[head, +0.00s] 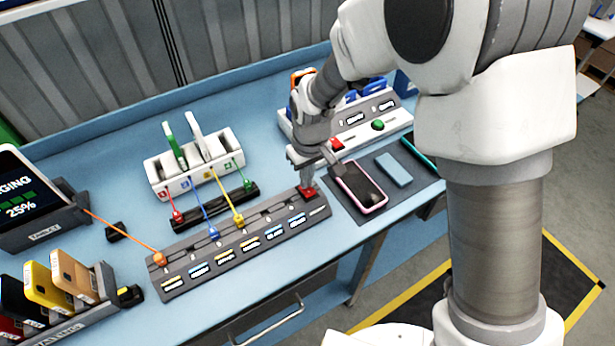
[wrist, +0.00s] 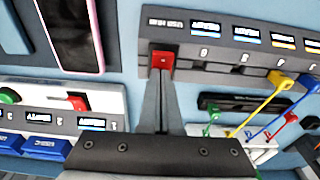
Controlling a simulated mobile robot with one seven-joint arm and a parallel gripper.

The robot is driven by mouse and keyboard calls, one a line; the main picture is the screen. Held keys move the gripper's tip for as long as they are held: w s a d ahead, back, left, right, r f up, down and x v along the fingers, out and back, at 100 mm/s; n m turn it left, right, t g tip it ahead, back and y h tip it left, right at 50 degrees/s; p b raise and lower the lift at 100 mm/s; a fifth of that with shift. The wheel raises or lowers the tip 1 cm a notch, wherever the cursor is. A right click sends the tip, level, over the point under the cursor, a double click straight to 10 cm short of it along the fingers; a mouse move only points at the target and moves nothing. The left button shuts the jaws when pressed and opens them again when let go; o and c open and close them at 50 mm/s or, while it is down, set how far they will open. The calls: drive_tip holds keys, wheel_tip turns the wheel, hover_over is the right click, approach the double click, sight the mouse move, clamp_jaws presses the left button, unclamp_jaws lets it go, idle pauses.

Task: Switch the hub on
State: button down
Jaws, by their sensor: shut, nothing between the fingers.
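The hub is a long grey strip (head: 245,240) on the blue bench, with a row of small label displays. Its red switch (head: 308,192) is at the right end. In the wrist view the hub (wrist: 190,22) crosses the upper right, "USB HUB" printed at its end, and the red switch (wrist: 163,60) is at centre. My gripper (head: 306,184) is shut and empty, pointing down at the switch. In the wrist view the fingertips (wrist: 161,76) are right at the switch's edge; I cannot tell whether they touch it. Whether the switch is pressed is unclear.
A phone (head: 360,186) lies on a dark mat right of the hub. A white panel with red and green buttons (head: 355,125) stands behind my gripper. A white rack (head: 200,160) and a black strip (head: 200,212) are behind the hub. Coloured cables run to the hub.

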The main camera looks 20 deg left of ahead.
drive_tip(key=shift+s+d+f, duration=0.25)
drive_tip(key=shift+f, duration=0.1)
drive_tip(key=shift+s+d, duration=0.5)
drive_tip(key=shift+d, duration=0.15)
drive_tip(key=shift+r, duration=0.1)
drive_tip(key=shift+r, duration=0.3)
wheel_tip(320, 180, up, 14)
drive_tip(key=s+d+p, duration=0.1)
drive_tip(key=p, duration=0.1)
drive_tip(key=shift+d+f, duration=0.2)
drive_tip(key=shift+f, duration=0.1)
